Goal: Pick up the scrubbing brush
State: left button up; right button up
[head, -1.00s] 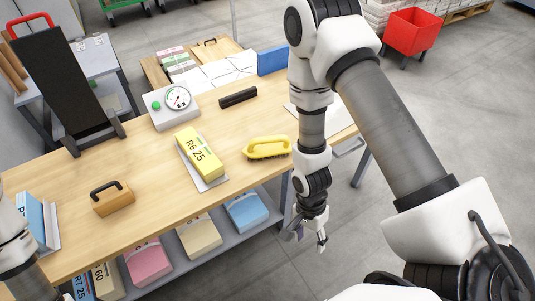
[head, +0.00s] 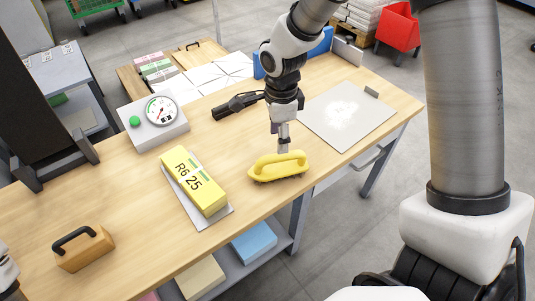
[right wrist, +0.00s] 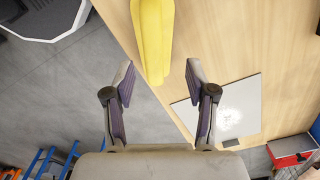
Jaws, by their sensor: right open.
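The yellow scrubbing brush (head: 278,167) lies on the wooden table near its front edge, its loop handle upward. In the right wrist view the brush (right wrist: 153,38) runs up and away, just beyond the fingertips. My right gripper (head: 283,146) is above and just behind the brush in the head view, pointing down. In the right wrist view its two fingers (right wrist: 159,72) are spread, with nothing held between them. My left gripper does not show; only a sliver of my left arm is at the left edge.
A yellow R6 25 pack (head: 194,180) on a sheet lies left of the brush. A grey plate with white powder (head: 375,128) lies to the right. A dial gauge (head: 153,122), a black-handled tool (head: 238,104) and a wooden block with a handle (head: 84,248) also stand on the table.

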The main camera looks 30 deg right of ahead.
aim_at(280, 158)
jog(key=shift+s+f, duration=0.65)
jog(key=shift+f, duration=0.35)
notch_tip(280, 158, down, 5)
jog(key=shift+w+f+b, duration=0.1)
jog(key=shift+w+b, duration=0.05)
jog(key=shift+b, duration=0.65)
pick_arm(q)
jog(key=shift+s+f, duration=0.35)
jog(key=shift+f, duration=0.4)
pick_arm(e)
grip_shut()
